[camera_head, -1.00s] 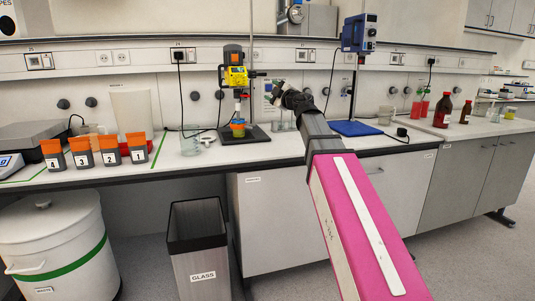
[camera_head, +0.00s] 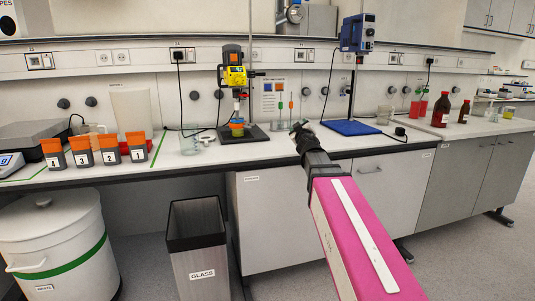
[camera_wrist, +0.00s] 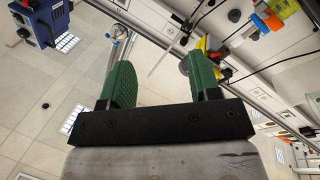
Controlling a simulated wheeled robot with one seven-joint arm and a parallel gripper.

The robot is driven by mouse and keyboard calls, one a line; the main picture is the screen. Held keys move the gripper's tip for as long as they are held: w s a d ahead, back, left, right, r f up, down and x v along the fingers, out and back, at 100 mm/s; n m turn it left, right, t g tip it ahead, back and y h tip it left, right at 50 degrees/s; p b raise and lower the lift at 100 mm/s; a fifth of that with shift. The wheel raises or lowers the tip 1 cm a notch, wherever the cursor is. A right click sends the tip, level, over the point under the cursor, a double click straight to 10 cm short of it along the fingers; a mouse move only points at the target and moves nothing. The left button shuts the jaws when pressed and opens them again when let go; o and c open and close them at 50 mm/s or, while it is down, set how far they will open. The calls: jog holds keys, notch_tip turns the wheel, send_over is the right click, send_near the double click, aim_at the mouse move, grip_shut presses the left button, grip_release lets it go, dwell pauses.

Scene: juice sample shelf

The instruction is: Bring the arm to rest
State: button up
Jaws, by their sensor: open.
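My gripper (camera_head: 299,127) is at the end of my pink arm, in front of the bench edge in the head view. In the wrist view my gripper (camera_wrist: 158,80) shows two green fingers spread apart with nothing between them. The wrist camera looks upward past the fingers at the ceiling and wall. In the head view the fingers are small and their gap is hard to make out.
The bench (camera_head: 290,152) holds a yellow mixer stand (camera_head: 235,77), a blue stirrer (camera_head: 358,33), a glass beaker (camera_head: 189,140) and numbered orange-topped containers (camera_head: 109,149). Brown bottles (camera_head: 442,109) stand at the right. A GLASS bin (camera_head: 199,261) and white waste bin (camera_head: 55,247) stand below.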

jog(key=s+d+f+m+g+h, duration=0.2)
jog(key=s+d+f+g, duration=0.1)
jog(key=f, duration=0.7)
jog(key=s+d+f+m+g+h, duration=0.1)
jog(key=s+d+f+m+g, duration=0.25)
jog(key=f, duration=0.55)
jog(key=s+d+f+m+g+h, duration=0.2)
jog(key=s+d+f+g, duration=0.15)
jog(key=f, duration=0.65)
jog(key=s+a+f+g+y, duration=0.2)
jog(key=s+f+g, duration=0.2)
jog(key=s+f, duration=0.4)
jog(key=s+a+f+g+y, duration=0.2)
jog(key=s+f+g, duration=0.3)
jog(key=s+f, duration=0.3)
jog(key=shift+s+a+f+m, duration=0.25)
jog(key=shift+s+f+m, duration=0.15)
jog(key=shift+s, duration=0.7)
